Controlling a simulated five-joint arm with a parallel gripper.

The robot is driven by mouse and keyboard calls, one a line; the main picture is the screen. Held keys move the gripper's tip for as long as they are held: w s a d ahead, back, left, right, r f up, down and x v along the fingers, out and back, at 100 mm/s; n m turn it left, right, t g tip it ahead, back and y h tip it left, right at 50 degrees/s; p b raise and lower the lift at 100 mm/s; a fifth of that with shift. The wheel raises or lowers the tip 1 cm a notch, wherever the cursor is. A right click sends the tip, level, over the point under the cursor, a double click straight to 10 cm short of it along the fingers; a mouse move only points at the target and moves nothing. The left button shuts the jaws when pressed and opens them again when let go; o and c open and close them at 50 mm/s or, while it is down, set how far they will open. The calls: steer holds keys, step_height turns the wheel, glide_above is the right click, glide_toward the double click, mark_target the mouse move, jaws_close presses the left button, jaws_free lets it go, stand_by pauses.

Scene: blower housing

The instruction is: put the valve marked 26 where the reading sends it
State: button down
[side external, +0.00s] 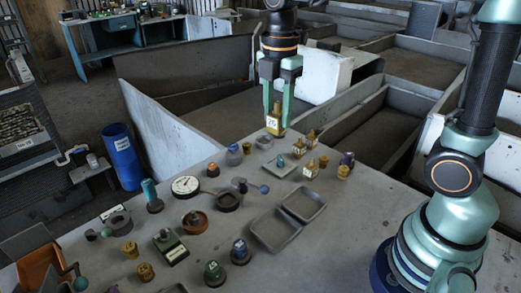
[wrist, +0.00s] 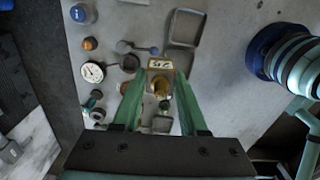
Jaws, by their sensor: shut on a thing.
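My gripper (side external: 277,108) is shut on a brass valve (side external: 274,129) with a pale tag that reads 26. It holds the valve upright above the back edge of the grey table. In the wrist view the valve (wrist: 161,86) sits between the fingertips. A round white dial gauge (side external: 185,186) with a dark rim lies on the table, left of my gripper; it also shows in the wrist view (wrist: 93,72). Its needle is too small to read surely. Two joined shallow grey trays, one nearer (side external: 273,230) and one farther (side external: 304,204), look empty.
Several brass pieces, some tagged (side external: 310,169), stand right of the held valve. A green box with a label (side external: 171,246) and several knobs crowd the left. A blue bin (side external: 122,156) stands off the table.

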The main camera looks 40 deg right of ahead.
steer(key=s+d+f, duration=0.1)
steer(key=s+d, duration=0.3)
steer(key=s, duration=0.3)
steer(key=shift+m, duration=0.4)
step_height(320, 180, down, 20)
steer(key=shift+f, duration=0.15)
steer(key=shift+c, duration=2.2)
jaws_free()
steer(key=shift+f, duration=0.15)
